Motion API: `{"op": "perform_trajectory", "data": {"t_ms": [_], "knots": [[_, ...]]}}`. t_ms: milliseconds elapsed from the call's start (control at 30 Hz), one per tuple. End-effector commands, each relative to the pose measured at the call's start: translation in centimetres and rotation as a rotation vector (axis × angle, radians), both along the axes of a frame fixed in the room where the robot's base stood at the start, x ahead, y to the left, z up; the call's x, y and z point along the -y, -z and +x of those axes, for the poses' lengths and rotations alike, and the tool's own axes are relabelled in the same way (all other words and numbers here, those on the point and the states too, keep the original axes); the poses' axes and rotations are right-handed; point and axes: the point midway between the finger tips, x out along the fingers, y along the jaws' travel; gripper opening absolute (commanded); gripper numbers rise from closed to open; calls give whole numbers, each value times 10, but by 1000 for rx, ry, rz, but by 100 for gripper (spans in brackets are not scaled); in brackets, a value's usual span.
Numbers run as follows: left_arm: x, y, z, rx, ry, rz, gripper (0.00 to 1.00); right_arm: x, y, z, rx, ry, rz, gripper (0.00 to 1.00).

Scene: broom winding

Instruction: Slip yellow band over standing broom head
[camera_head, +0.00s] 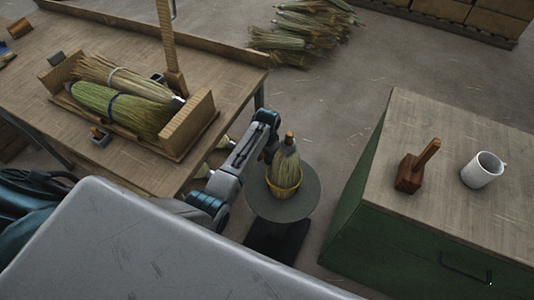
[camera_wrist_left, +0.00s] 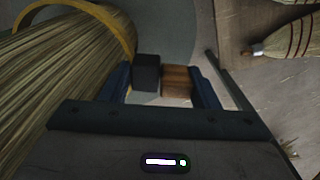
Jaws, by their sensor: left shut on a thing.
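The broom head (camera_head: 286,168) stands upright on a round grey stand (camera_head: 308,205), its narrow bound top upward. The yellow band (camera_head: 285,190) is around its lower bristles. In the left wrist view the band (camera_wrist_left: 100,15) arcs over the bristles (camera_wrist_left: 60,80) and runs to a small dark and wooden block (camera_wrist_left: 176,80) between my fingers. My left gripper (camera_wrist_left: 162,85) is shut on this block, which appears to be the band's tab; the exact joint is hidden. In the head view the left gripper (camera_head: 270,150) is beside the broom head, its tips partly hidden. My right gripper is out of view.
A workbench (camera_head: 40,110) at left carries a wooden tray (camera_head: 200,115) with broom heads (camera_head: 125,105). A green cabinet (camera_head: 365,215) at right bears a wooden mallet (camera_head: 412,172) and a white mug (camera_head: 482,170). Straw bundles (camera_head: 300,30) lie on the floor behind.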

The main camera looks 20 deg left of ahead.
Motion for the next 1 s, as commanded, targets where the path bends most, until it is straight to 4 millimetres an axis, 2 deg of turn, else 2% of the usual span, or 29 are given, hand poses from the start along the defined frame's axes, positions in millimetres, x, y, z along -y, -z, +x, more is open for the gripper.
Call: {"op": "perform_trajectory", "data": {"t_ms": [33, 700, 1000], "knots": [[0, 7, 0, 0, 0, -1, 32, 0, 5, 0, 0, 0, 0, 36], [0, 60, 0, -1, 0, -1, 32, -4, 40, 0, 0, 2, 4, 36], [0, 73, 0, 0, 0, 0, 32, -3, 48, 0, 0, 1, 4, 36]]}}
